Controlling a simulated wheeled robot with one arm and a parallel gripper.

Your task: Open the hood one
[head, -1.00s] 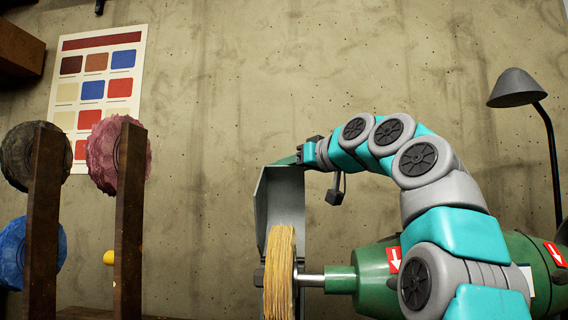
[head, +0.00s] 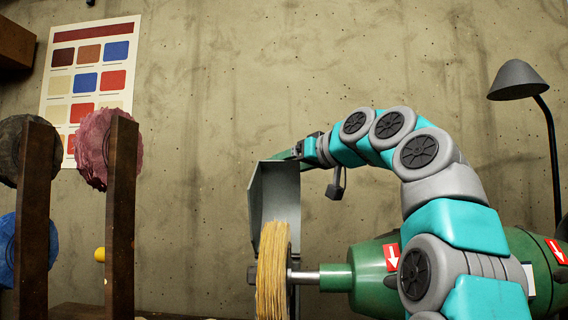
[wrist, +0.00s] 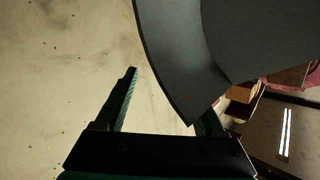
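The grey metal hood (head: 278,192) stands around the back and top of a yellowish fabric buffing wheel (head: 272,270) on the green machine (head: 345,283) in the head view. Its front is open towards me. My gripper (head: 288,156) is at the hood's upper edge, reaching in from the right. In the wrist view the hood (wrist: 185,50) is a dark curved plate whose lower corner reaches between the spread fingers of my gripper (wrist: 163,97). The gripper looks open. The plate partly hides the right finger, and I cannot tell whether it touches.
Wooden posts (head: 122,215) with a pink wheel (head: 96,148), a dark wheel (head: 10,150) and a blue wheel (head: 8,250) stand at the left. A black lamp (head: 518,80) is at the right. A concrete wall with a colour chart (head: 88,83) is behind.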

